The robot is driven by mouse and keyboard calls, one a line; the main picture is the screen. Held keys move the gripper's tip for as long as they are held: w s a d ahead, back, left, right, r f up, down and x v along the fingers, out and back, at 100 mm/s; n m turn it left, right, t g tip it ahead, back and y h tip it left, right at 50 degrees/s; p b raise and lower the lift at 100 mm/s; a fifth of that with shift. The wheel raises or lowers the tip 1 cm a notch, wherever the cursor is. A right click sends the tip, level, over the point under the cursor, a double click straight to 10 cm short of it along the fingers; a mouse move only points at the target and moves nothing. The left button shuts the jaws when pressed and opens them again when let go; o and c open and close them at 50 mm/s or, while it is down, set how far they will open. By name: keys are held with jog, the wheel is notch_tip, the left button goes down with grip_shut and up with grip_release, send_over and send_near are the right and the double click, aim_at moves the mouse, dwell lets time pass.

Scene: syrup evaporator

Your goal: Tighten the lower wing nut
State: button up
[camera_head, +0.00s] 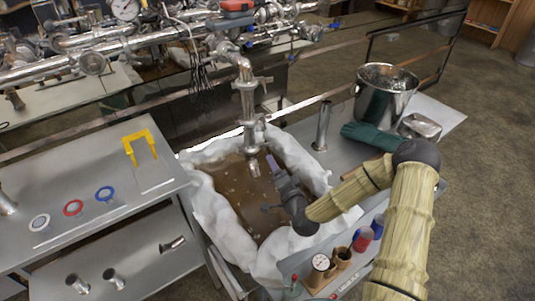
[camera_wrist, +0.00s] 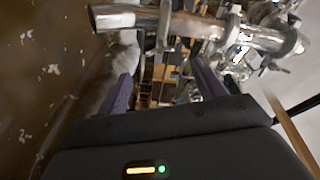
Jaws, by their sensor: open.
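A vertical steel pipe (camera_head: 246,100) hangs from an elbow over the tub, with a clamp near its top and a lower clamp (camera_head: 250,127) above its open end. In the wrist view the pipe (camera_wrist: 195,27) lies across the top, its lower clamp (camera_wrist: 164,26) near the middle. The lower wing nut is too small and blurred to make out for certain. My gripper (camera_head: 270,184) is open and empty, below and right of the lower clamp in the head view, apart from the pipe. Its two purple fingers spread wide in the wrist view (camera_wrist: 163,85).
The white-lined tub (camera_head: 207,207) holds brown liquid with pale flecks under my gripper. A steel bucket (camera_head: 385,92), green glove (camera_head: 370,138) and upright steel tube (camera_head: 322,126) stand at the right. The left table (camera_head: 95,170) holds coloured rings and a yellow bracket (camera_head: 140,145).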

aim_at(265, 148)
jog(key=x, duration=0.7)
jog(key=shift+w, duration=0.35)
jog(key=shift+a+f, duration=0.1)
jog(key=c, duration=1)
